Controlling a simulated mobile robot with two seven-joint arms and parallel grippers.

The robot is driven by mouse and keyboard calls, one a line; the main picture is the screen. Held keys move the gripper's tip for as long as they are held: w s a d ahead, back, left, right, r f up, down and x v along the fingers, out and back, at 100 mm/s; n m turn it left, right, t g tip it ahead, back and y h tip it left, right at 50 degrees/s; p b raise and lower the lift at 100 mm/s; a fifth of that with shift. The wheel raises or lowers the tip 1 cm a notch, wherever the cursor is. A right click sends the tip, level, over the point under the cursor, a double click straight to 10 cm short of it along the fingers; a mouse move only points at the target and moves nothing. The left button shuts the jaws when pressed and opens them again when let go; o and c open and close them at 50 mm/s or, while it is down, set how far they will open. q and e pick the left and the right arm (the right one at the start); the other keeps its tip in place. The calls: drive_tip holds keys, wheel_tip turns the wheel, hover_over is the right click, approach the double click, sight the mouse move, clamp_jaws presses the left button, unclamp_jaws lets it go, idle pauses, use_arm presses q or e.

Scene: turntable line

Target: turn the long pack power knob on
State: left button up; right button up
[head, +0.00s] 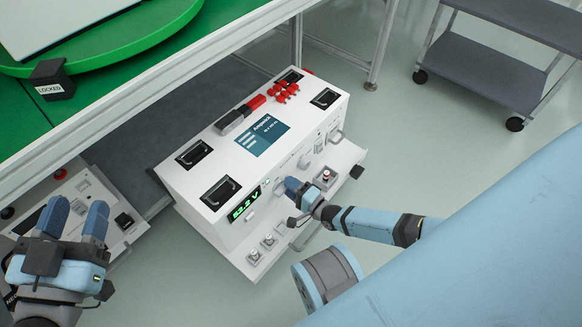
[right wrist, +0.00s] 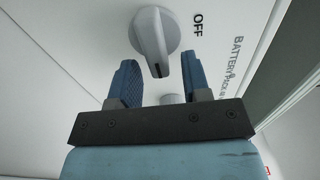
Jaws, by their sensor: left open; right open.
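The long pack (head: 205,165) is a white box under the green-topped bench, with a lit green voltage readout (head: 244,203) on its front. A grey knob (right wrist: 153,32) fills the upper middle of the right wrist view; its raised grip has a dark mark at the lower end. The word OFF is printed to its right. My right gripper (right wrist: 158,78) is open, its blue fingers either side of the grip's lower end, with gaps visible. In the head view the right gripper (head: 289,186) hides the knob at the pack's front. My left gripper (head: 77,212) is open and empty at the lower left.
A second white unit (head: 85,190) with a red button sits behind my left gripper. A green turntable (head: 100,50) and a LOCKED block (head: 50,80) are on the bench above. A grey cart (head: 490,75) stands at the far right. Floor is clear between.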

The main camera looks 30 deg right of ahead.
use_arm(q)
drive_tip(key=shift+s+d+f+n+g+y+p, duration=0.2)
drive_tip(key=shift+s+d+n+g+p, duration=0.25)
drive_tip(key=shift+n+p, duration=0.5)
drive_tip(key=shift+s+d+f+n+g+y+p, duration=0.1)
drive_tip(key=shift+s+d+f+n+g+p, duration=0.35)
drive_tip(key=shift+p, duration=0.75)
use_arm(e)
drive_tip(key=v, duration=1.3)
drive_tip(key=shift+s+d, duration=0.2)
drive_tip(key=shift+s, duration=0.15)
use_arm(q)
drive_tip(key=shift+a+r, duration=0.3)
